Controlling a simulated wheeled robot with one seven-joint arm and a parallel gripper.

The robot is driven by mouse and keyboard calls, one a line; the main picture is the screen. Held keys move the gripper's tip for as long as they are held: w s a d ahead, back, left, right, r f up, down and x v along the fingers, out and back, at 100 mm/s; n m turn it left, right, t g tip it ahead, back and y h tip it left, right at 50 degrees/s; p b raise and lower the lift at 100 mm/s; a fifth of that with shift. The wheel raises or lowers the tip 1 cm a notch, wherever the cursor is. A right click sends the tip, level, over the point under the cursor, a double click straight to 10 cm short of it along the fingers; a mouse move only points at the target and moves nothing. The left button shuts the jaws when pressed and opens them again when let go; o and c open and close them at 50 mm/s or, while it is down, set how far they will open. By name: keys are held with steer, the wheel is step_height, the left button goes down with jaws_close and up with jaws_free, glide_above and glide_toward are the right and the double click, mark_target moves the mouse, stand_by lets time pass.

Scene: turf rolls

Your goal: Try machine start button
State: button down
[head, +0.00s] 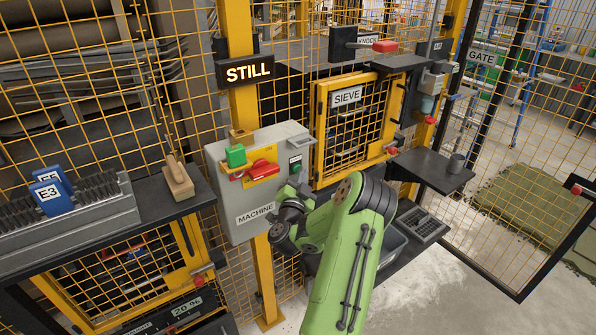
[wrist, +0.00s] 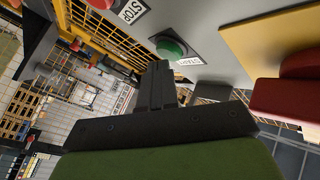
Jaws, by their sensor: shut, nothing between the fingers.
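The grey machine control box (head: 222,206), labelled MACHINE, hangs on a yellow post. In the wrist view a green round button (wrist: 171,46) with a START label (wrist: 189,61) sits on its grey face. In the head view my arm reaches the box's right side and the fingertips are hard to make out. The sign (head: 248,72) above reads STILL, lit.
A red rotary handle (head: 262,168) on a yellow plate and a green block (head: 235,155) are on the box, close to my gripper. The SIEVE door (head: 347,97) stands at the right. A shelf (head: 187,205) with a wooden-handled brush (head: 178,178) is at the left.

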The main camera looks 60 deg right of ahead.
steer(key=shift+s+a, duration=0.25)
steer(key=shift+s, duration=0.2)
steer(key=s+b, duration=0.1)
steer(key=s+a+b, duration=0.1)
steer(key=s+b, duration=0.1)
steer(key=s+a+b, duration=0.1)
steer(key=shift+s+a, duration=0.1)
steer(key=shift+s, duration=0.15)
steer(key=shift+f, duration=0.1)
stand_by(0.8)
